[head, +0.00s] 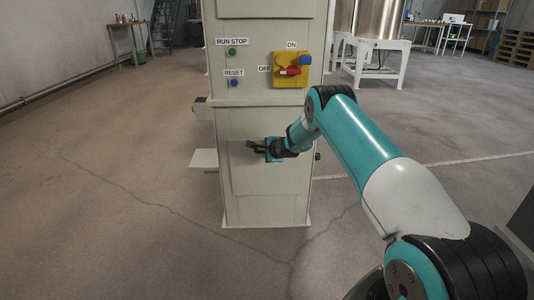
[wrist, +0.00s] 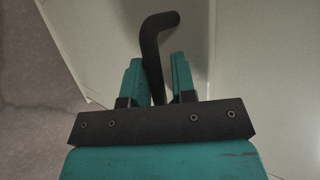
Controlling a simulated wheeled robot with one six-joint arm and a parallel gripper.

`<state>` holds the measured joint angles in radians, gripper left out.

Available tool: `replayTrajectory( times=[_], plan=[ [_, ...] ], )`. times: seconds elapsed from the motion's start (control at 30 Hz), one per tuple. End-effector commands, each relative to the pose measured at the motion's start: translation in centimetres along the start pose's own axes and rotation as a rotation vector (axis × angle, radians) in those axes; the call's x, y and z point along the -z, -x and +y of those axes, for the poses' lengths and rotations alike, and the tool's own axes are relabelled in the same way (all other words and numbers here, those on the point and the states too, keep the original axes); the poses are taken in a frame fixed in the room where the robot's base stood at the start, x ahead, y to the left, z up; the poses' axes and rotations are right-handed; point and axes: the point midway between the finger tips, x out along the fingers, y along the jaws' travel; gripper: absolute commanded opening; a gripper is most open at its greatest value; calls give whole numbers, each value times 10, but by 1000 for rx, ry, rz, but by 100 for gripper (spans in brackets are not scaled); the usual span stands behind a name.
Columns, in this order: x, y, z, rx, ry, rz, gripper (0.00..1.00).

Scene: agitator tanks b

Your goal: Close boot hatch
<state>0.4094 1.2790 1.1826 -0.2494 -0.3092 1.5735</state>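The boot hatch (head: 262,180) is the pale lower panel on the front of the grey-beige cabinet. I cannot tell whether it stands slightly ajar or flush. My gripper (head: 258,148) is in front of the hatch's upper part. In the wrist view, a black bent handle (wrist: 157,38) rises between the two teal fingers of my gripper (wrist: 157,75). The fingers are apart, with a narrow gap visible on the handle's right side. The handle is close to the left finger; contact is unclear. The handle's lower end is hidden by the gripper body.
Above the hatch are a green button (head: 232,52), a blue button (head: 234,83) and a red switch on a yellow plate (head: 291,69). A low ledge (head: 204,159) juts out left of the cabinet. Open floor surrounds it. Steel tanks (head: 379,18) stand behind right.

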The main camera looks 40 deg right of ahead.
Motion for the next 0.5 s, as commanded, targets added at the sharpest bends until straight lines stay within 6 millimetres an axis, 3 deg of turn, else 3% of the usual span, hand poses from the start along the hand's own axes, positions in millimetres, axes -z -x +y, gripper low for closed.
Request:
replayTrajectory(
  times=[0.27,0.5],
  plan=[
    [-1,4,0,-2,-1,-1,25],
    [0,41,-3,-5,-2,1,25]
  ],
)
